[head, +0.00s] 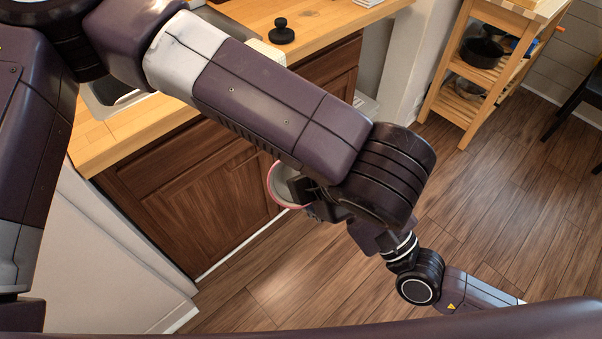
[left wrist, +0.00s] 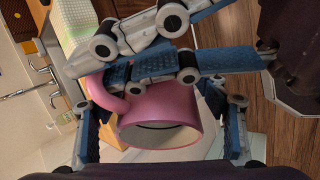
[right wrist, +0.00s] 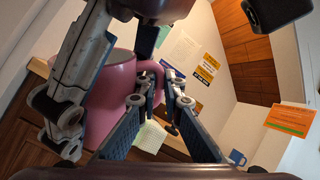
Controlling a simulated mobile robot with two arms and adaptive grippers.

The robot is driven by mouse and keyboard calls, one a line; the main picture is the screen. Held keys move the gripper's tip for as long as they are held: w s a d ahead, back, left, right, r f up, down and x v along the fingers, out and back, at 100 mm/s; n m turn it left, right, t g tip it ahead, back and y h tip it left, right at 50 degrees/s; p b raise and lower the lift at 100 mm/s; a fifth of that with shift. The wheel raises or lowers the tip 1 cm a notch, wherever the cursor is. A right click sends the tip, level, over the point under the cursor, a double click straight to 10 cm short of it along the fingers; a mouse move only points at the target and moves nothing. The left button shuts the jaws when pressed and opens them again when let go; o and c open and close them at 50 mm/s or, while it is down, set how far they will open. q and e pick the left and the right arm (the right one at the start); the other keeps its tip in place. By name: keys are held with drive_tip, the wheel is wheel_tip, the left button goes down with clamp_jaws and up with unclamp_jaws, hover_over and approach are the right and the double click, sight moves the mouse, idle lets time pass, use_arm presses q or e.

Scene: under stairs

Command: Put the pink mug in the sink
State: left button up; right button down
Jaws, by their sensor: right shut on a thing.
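The pink mug (left wrist: 165,118) is off the floor, in front of the counter cabinet. In the head view its pink rim and pale inside (head: 283,187) show beside dark gripper parts, mostly hidden behind an arm. My right gripper (right wrist: 160,95) is shut on the mug's handle, which shows between its fingers. My left gripper (left wrist: 150,112) is open, with its fingers apart on both sides of the mug body; I cannot tell whether they touch it. The sink (head: 112,92) is set in the wooden counter at the upper left, largely hidden by my arm.
The wooden counter (head: 125,133) has its edge above brown cabinet doors (head: 195,205). A black knobbed object (head: 281,31) stands on it. A faucet (left wrist: 38,92) shows in the left wrist view. A wooden shelf (head: 480,80) with pots stands at the right. Floor between is clear.

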use_arm(q)
drive_tip(key=c, duration=1)
drive_tip(key=shift+d, duration=0.1)
drive_tip(key=shift+c, duration=0.7)
use_arm(e)
drive_tip(key=c, duration=2)
unclamp_jaws()
use_arm(q)
drive_tip(key=shift+d, duration=0.1)
drive_tip(key=shift+c, duration=0.8)
use_arm(e)
drive_tip(key=shift+a, duration=0.1)
